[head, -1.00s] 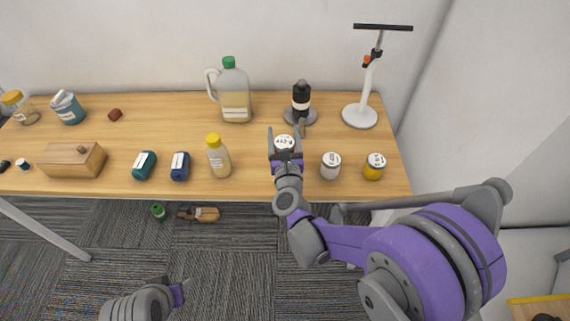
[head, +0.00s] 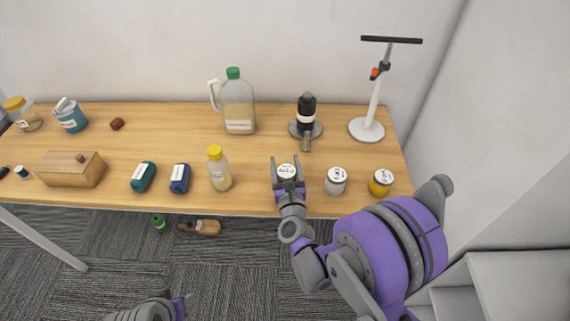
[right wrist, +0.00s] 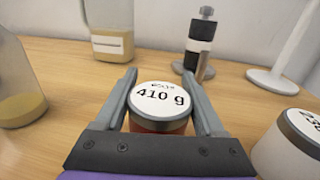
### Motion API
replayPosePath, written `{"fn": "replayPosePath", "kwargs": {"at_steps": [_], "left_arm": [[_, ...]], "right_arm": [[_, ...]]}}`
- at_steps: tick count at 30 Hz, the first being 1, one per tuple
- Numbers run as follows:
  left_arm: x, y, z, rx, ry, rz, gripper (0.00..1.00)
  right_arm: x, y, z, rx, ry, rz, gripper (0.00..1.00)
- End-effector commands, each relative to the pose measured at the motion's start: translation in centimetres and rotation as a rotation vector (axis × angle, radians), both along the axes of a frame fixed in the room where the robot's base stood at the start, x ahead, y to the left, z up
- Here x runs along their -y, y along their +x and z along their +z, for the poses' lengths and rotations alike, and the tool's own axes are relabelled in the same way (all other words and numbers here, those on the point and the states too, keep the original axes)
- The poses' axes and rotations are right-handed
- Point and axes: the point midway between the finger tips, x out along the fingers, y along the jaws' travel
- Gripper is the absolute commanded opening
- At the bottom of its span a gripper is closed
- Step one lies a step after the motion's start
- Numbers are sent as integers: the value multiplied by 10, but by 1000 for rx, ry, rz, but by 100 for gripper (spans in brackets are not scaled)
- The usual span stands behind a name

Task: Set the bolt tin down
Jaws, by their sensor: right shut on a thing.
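The bolt tin (head: 287,171) is a small round tin with a white lid. My right gripper (head: 287,163) is shut on the tin, with one finger on each side, over the front part of the table. The tin's underside is hidden, so I cannot tell whether it touches the wood. My left gripper (head: 180,306) shows only in part at the bottom edge, and its fingers cannot be made out.
The wooden table (head: 260,193) carries a white-lidded tin (head: 336,181) and a yellow tin (head: 381,183) to the right. Bare wood lies between the bolt tin and these.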

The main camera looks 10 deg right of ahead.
Motion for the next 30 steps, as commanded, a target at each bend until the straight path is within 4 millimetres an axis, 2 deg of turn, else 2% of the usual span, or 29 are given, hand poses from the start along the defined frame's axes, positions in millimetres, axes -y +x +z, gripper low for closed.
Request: {"fn": "replayPosePath", "kwargs": {"at_steps": [7,8,12,22,26,30], "left_arm": [[0,0,-5,-1,0,0,50],[0,0,-4,-1,0,0,50],[0,0,-3,-1,0,0,50],[0,0,2,1,0,0,50],[0,0,-3,-1,0,0,50],[0,-1,-7,-2,0,0,50]], "right_arm": [[0,0,-4,0,0,-1,0],[0,0,-4,0,0,0,76],[0,0,-3,0,1,0,100],[0,0,3,0,1,0,100],[-3,-20,0,0,2,1,100],[-8,-51,-1,-1,2,3,100]]}}
